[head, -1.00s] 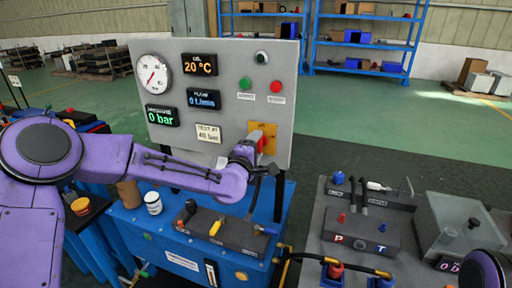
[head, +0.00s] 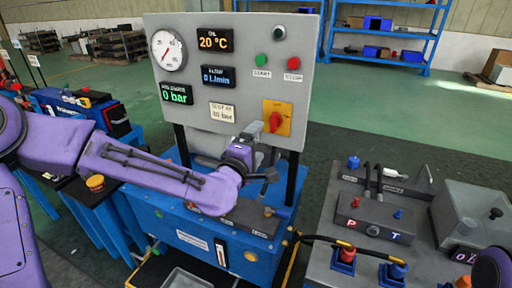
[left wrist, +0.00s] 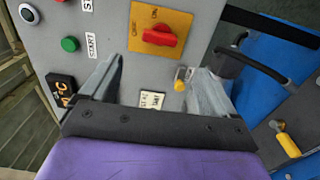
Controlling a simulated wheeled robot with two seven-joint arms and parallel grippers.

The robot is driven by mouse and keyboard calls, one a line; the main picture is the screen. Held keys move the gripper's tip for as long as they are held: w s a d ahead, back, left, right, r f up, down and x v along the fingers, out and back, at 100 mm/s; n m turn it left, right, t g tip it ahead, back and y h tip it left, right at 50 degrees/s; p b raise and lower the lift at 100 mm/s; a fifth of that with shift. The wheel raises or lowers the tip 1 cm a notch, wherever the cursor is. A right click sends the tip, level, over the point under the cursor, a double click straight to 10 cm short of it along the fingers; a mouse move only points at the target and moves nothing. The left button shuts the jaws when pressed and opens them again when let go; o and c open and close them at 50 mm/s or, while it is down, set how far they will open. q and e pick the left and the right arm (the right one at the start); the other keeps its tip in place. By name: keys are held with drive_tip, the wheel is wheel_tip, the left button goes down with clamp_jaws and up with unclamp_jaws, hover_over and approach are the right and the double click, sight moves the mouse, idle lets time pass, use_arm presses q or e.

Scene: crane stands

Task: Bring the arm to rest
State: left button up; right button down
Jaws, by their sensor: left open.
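My left gripper (head: 258,150) is open and empty in front of the lower right of the grey panel (head: 218,85). Its two fingers also show apart in the left wrist view (left wrist: 155,88), with nothing between them. The red rotary switch (head: 276,121) on its yellow plate is just above and right of the gripper in the head view. The switch also shows beyond the fingers in the left wrist view (left wrist: 157,37), apart from them. My right gripper is not in view.
The blue stand (head: 180,218) under the panel carries a dark valve block, partly hidden by my left arm. Blue shelves (head: 390,45) are behind. Green floor lies open between.

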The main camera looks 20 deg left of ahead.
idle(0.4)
use_arm(q)
drive_tip(key=s+a+f+m+g+y, duration=0.1)
drive_tip(key=s+a+f+m+g, duration=0.3)
drive_tip(key=f, duration=0.6)
drive_tip(key=s+d+f+m+g+y, duration=0.15)
drive_tip(key=s+f, duration=0.35)
drive_tip(key=f, duration=0.5)
drive_tip(key=s+a+f+m+g, duration=0.25)
drive_tip(key=s+f, duration=0.25)
drive_tip(key=f, duration=0.5)
drive_tip(key=s+a+f+m+g, duration=0.1)
drive_tip(key=s+f+g, duration=0.1)
drive_tip(key=s+f, duration=0.2)
drive_tip(key=s+a+f+m+g+y, duration=0.1)
drive_tip(key=s+f, duration=0.3)
drive_tip(key=s, duration=0.6)
drive_tip(key=s+a+f+m+g, duration=0.1)
drive_tip(key=s+a+f+g, duration=0.1)
drive_tip(key=s+f, duration=0.3)
drive_tip(key=s+g, duration=0.1)
drive_tip(key=s, duration=0.2)
drive_tip(key=shift+a+g, duration=0.3)
drive_tip(key=shift+g, duration=0.1)
drive_tip(key=shift+f+y, duration=0.1)
drive_tip(key=shift+y, duration=0.15)
